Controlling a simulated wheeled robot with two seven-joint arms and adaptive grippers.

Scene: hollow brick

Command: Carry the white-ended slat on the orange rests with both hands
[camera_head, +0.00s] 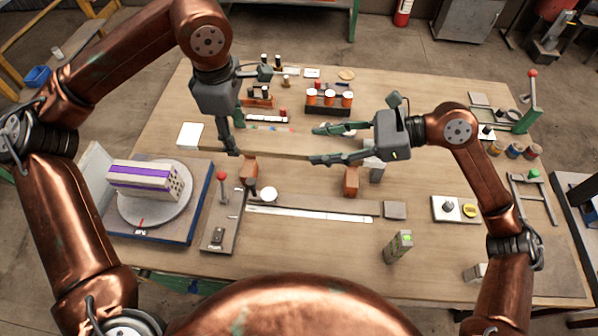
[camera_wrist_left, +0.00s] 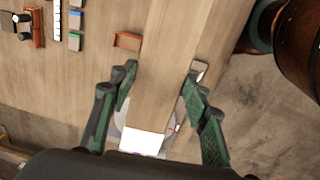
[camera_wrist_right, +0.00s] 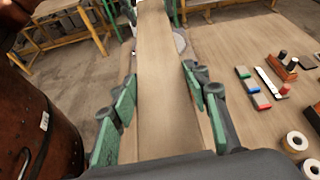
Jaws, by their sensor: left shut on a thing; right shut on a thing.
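The long pale wooden slat (camera_head: 280,146) runs across the table between my grippers, its colour close to the tabletop. Its white end (camera_head: 190,135) is at the left; it also shows in the left wrist view (camera_wrist_left: 142,142). My left gripper (camera_head: 231,150) is shut around the slat near that end. My right gripper (camera_head: 325,145) is shut around it towards the right end, with fingers on both edges in the right wrist view (camera_wrist_right: 160,95). Two orange rests, left (camera_head: 249,170) and right (camera_head: 351,183), show at the slat's near side. The slat appears raised; its exact height is unclear.
A hollow brick with a purple band (camera_head: 145,182) sits on a turntable (camera_head: 150,213) at the left. A red-knobbed lever (camera_head: 222,178) stands beside it. Orange-topped jars (camera_head: 329,98) are in a rack behind the slat. A green-topped block (camera_head: 398,246) stands at the front right.

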